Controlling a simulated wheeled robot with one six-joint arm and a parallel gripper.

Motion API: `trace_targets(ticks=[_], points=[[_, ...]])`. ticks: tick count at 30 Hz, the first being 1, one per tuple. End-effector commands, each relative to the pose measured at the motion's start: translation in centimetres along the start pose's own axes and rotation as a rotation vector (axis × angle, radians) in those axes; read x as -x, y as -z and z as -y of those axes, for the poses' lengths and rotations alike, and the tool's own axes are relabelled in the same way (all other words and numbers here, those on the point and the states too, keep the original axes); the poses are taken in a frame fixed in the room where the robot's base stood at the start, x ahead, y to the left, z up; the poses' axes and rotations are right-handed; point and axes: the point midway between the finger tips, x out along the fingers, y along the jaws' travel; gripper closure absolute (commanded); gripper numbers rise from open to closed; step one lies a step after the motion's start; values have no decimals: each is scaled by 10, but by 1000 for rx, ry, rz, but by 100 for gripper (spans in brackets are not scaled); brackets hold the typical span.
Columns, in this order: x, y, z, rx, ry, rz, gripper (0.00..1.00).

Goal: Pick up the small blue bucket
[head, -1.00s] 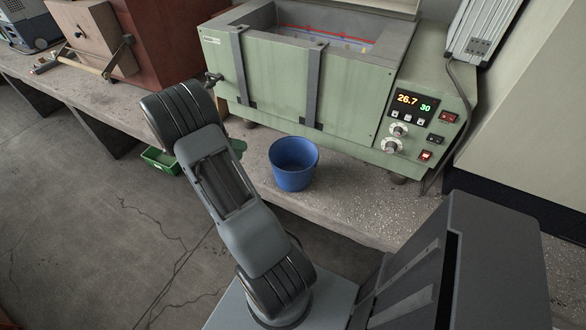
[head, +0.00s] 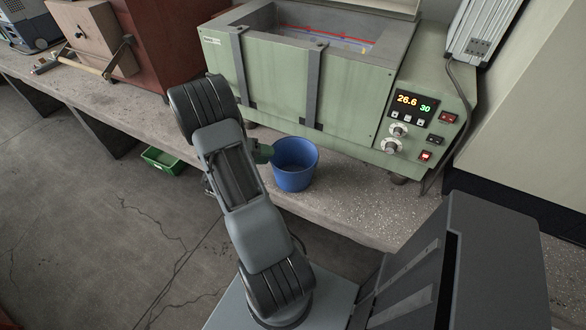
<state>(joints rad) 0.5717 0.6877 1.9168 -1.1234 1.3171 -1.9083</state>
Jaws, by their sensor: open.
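The small blue bucket (head: 294,166) stands upright on the concrete bench, in front of the green water bath. It is open at the top and looks empty. My arm rises from the bottom of the view and ends left of the bucket. A green part at my arm's end, seemingly my gripper (head: 263,152), shows just left of the bucket's rim. The rest of it is hidden behind my arm. It is open, and nothing is seen held. I cannot tell whether it touches the bucket.
The green water bath (head: 300,85) stands close behind the bucket. A green bin (head: 163,161) is on the floor to the left. A wooden-handled tool (head: 75,62) lies on the bench at the far left. Bare bench lies right of the bucket.

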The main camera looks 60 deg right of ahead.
Motion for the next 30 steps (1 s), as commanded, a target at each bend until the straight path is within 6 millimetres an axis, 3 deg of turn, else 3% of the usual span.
trace_targets(ticks=[5, 18, 30], points=[[0, 0, 0, 0, 0, 0, 60], [0, 0, 0, 0, 0, 0, 100], [-1, 1, 0, 0, 0, -2, 100]])
